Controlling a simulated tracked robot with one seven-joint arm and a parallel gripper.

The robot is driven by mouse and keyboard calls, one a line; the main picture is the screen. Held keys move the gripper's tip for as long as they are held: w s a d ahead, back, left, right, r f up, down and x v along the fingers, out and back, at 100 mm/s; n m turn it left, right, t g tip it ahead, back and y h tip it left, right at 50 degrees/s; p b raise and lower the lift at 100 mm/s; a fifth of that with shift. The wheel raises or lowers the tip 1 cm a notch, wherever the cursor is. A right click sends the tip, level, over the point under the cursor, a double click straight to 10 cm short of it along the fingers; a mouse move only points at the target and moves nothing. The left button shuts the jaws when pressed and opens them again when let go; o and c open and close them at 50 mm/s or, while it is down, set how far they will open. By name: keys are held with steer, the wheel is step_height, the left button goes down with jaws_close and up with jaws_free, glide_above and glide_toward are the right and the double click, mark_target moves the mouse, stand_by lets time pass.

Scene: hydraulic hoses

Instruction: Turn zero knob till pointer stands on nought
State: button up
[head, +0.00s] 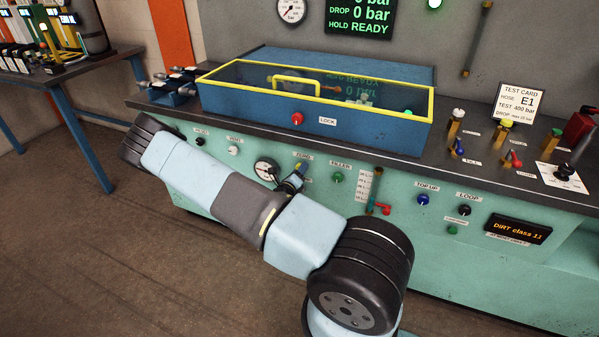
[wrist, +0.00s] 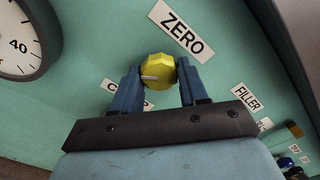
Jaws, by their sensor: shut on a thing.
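The zero knob (wrist: 158,69) is yellow and faceted, with a pale mark on its face, below the ZERO label (wrist: 181,33) in the wrist view. My gripper (wrist: 157,80) is shut on it, one blue finger on each side. In the head view my gripper (head: 292,179) is at the green panel under the ZERO label, and the arm and gripper mostly hide the knob. A round white gauge (head: 266,169) is just left of it. In the wrist view only part of this gauge (wrist: 18,42) shows, with the figure 40. I cannot read where its pointer stands.
The filler knob (head: 337,177) is green and sits right of my gripper. A sight tube with a red lever (head: 384,209) is beyond it. A blue test box with a yellow-framed lid (head: 320,90) stands on the bench above. The floor at left is clear.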

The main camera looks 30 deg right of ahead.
steer(key=shift+w+a, duration=0.1)
stand_by(0.4)
steer(key=o, duration=1.1)
steer(key=shift+c, duration=0.2)
steer(key=v, duration=1.3)
steer(key=shift+s+a, duration=0.2)
steer(key=shift+s, duration=0.1)
steer(key=shift+f, duration=0.1)
steer(key=s+r+m+g+y, duration=0.1)
steer(key=s+r+m+g, duration=0.25)
steer(key=r+m, duration=0.45)
steer(key=s+r+m+g+y, duration=0.1)
steer(key=s+r+m+g, duration=0.2)
steer(key=r+m+g, duration=0.35)
steer(key=s+r+m+g+y, duration=0.2)
steer(key=s+r+m+g, duration=0.1)
steer(key=r+m, duration=0.6)
steer(key=s+a+r+m+t+y, duration=0.3)
steer(key=s+a+r+m+y, duration=0.2)
steer(key=s+r, duration=0.3)
steer(key=s+a+r+m+t+y, duration=0.4)
steer(key=s+r+m, duration=0.3)
steer(key=r, duration=0.7)
steer(key=shift+s+a+r+t+y, duration=0.3)
steer(key=shift+s+a+r+y, duration=0.1)
steer(key=shift+s+a+y, duration=0.15)
